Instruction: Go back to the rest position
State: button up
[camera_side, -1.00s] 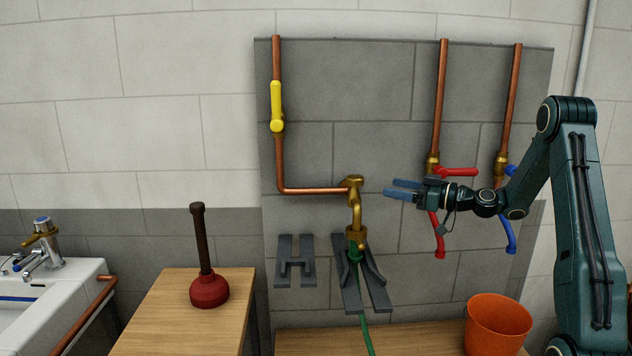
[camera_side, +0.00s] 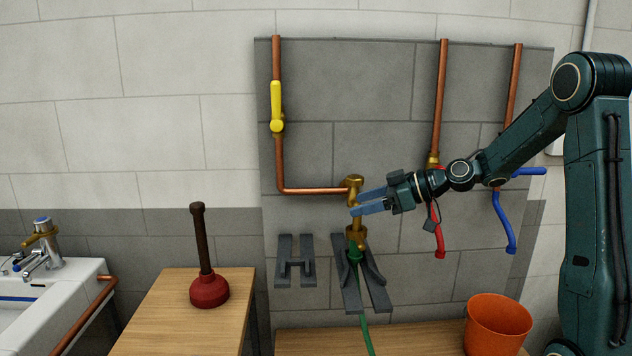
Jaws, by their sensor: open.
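My gripper (camera_side: 356,202) is open, with two blue fingers pointing left. In the picture its fingertips overlap the brass tap (camera_side: 355,182); I cannot tell whether they touch it. Nothing shows held between the fingers. Below the fingers, a green hose (camera_side: 366,333) joins the brass spout end at its green connector (camera_side: 355,252). My arm reaches in from the right and hides part of the red-handled and blue-handled valves.
A yellow lever (camera_side: 276,103) sits on the left copper pipe (camera_side: 281,165). Red (camera_side: 438,236) and blue (camera_side: 503,222) pipes hang on the right. Dark brackets (camera_side: 296,262) are on the panel. An orange bucket (camera_side: 498,322) and a plunger (camera_side: 209,289) stand on wooden tops.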

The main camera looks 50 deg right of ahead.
jog(key=s+a+g+h, duration=0.2)
jog(key=s+a+g, duration=0.2)
jog(key=s+a, duration=0.6)
jog(key=s+a+m+g+h, duration=0.2)
jog(key=s+m, duration=0.3)
jog(key=s, duration=1)
jog(key=shift+s+r+h, duration=0.2)
jog(key=shift+s+h, duration=0.15)
jog(key=shift+h, duration=0.55)
